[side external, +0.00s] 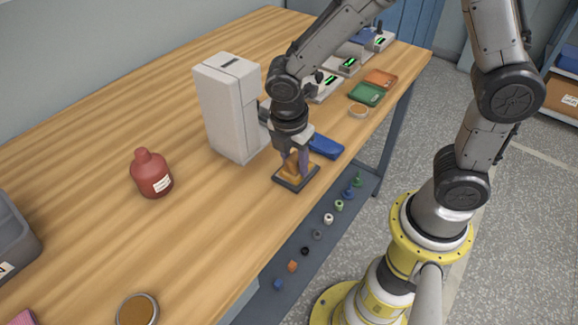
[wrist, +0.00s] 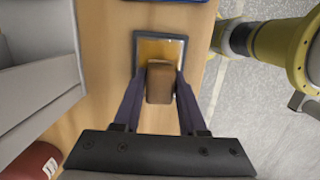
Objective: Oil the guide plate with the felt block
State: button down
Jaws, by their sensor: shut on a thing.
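The felt block (wrist: 159,86) is brown and sits between the two fingers of my gripper (wrist: 158,78), which is shut on it. In the side view the block shows as a tan shape under my gripper (side external: 294,161). Directly below is a square, dark-rimmed plate or shallow tray with an amber face (side external: 280,183), near the table's front edge. It also shows in the wrist view (wrist: 174,50), partly hidden by the block. I cannot tell if the block touches it, or whether this is the guide plate.
A tall white box (side external: 226,105) stands close left of my gripper. A blue object (side external: 326,147) lies just behind the plate. A red bottle (side external: 152,174) and a round brown-topped dish (side external: 137,309) stand left. Green (side external: 366,95) and orange (side external: 381,79) trays lie farther back.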

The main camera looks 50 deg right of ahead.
jog(key=shift+d, duration=2.8)
notch_tip(320, 180, up, 8)
jog(key=shift+a, duration=0.15)
